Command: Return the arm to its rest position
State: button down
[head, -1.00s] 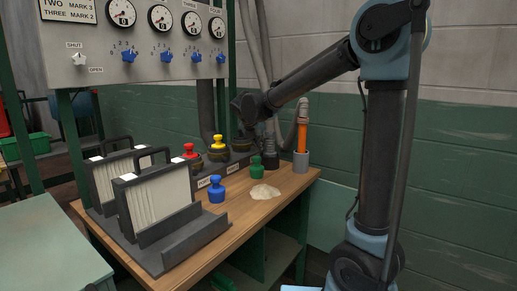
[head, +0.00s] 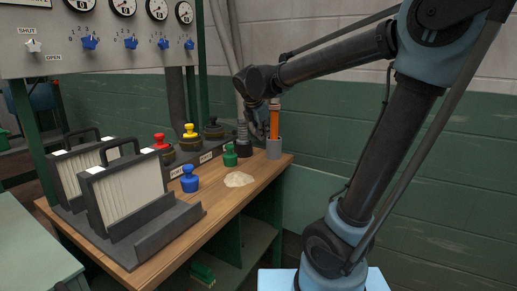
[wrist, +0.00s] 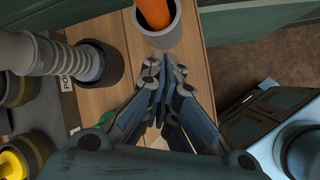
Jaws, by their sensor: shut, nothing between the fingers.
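My gripper (wrist: 165,62) is shut and empty, its fingertips together beside the grey cup (wrist: 158,32) in the wrist view. In the head view my gripper (head: 257,128) hangs at the end of my arm above the back right of the bench, and it partly blends with dark things behind it. My arm reaches left from a raised elbow. An orange-handled tool (head: 274,122) stands upright in the grey cup (head: 274,149). The orange handle (wrist: 153,12) also shows in the wrist view, apart from my fingers.
The wooden bench (head: 222,197) carries a green knob-shaped piece (head: 230,156), a blue one (head: 190,179), a pale pile (head: 239,180) and two pleated filters (head: 125,200). A gauge panel (head: 110,45) stands behind at left. A green wall (head: 470,160) is at right.

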jog(key=s+d+f+m+g, duration=0.1)
jog(key=s+d+f+m, duration=0.4)
jog(key=s+d+m, duration=0.15)
jog(key=s+d+f+m+g, duration=0.1)
jog(key=s+d+f+m, duration=0.3)
jog(key=s+d+m, duration=0.3)
jog(key=s+d+f+m+g+y, duration=0.1)
jog(key=s+d+f+m, duration=0.4)
jog(key=s+f+m, duration=0.6)
jog(key=shift+s+g+y, duration=0.3)
jog(key=shift+s+y, duration=0.4)
jog(key=shift+s, duration=0.05)
jog(key=shift+s, duration=0.1)
